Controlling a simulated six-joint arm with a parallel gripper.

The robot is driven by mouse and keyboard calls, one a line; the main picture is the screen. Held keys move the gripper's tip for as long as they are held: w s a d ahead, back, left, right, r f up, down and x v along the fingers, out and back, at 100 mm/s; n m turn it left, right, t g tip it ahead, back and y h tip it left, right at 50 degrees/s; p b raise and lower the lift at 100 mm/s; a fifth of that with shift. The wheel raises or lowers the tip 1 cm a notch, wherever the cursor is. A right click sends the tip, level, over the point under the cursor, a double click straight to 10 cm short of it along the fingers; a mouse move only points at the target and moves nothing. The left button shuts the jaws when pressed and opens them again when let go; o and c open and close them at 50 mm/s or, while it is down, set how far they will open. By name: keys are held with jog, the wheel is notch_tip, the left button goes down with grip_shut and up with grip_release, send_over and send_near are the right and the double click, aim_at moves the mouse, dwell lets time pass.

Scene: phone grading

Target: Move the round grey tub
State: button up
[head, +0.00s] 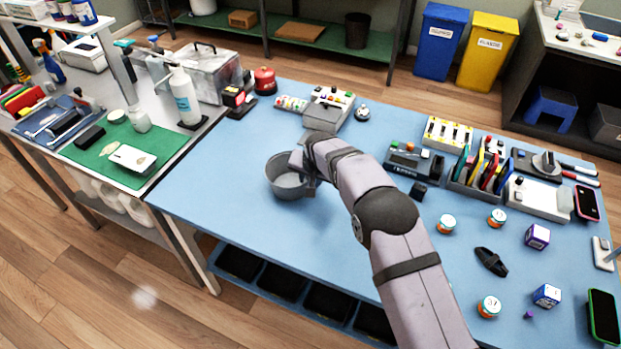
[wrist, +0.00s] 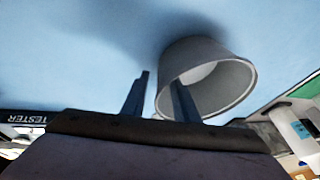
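The round grey tub (head: 287,184) stands upright on the blue table mat, left of the middle in the head view. In the wrist view the tub (wrist: 205,55) shows right of centre, with its open rim towards the camera. My gripper (head: 306,182) is low at the tub's right side. In the wrist view my gripper's fingers (wrist: 160,80) are apart. One finger overlaps the tub's opening and the other is outside its wall, with a gap visible beside the wall. Whether either finger touches the tub is hard to tell.
The blue mat (head: 220,190) is clear left of and in front of the tub. A power strip-like box (head: 328,106) stands behind it, and a tester (head: 412,162) to the right. A side bench (head: 170,130) adjoins at left.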

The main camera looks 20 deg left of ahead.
grip_shut()
jog(key=shift+d, duration=0.15)
jog(key=d, duration=1.6)
jog(key=shift+w+d+f, duration=0.1)
jog(key=shift+w+d, duration=0.05)
jog(key=shift+d, duration=0.2)
jog(key=shift+d+b, duration=0.85)
jog(key=shift+d, duration=0.7)
grip_release()
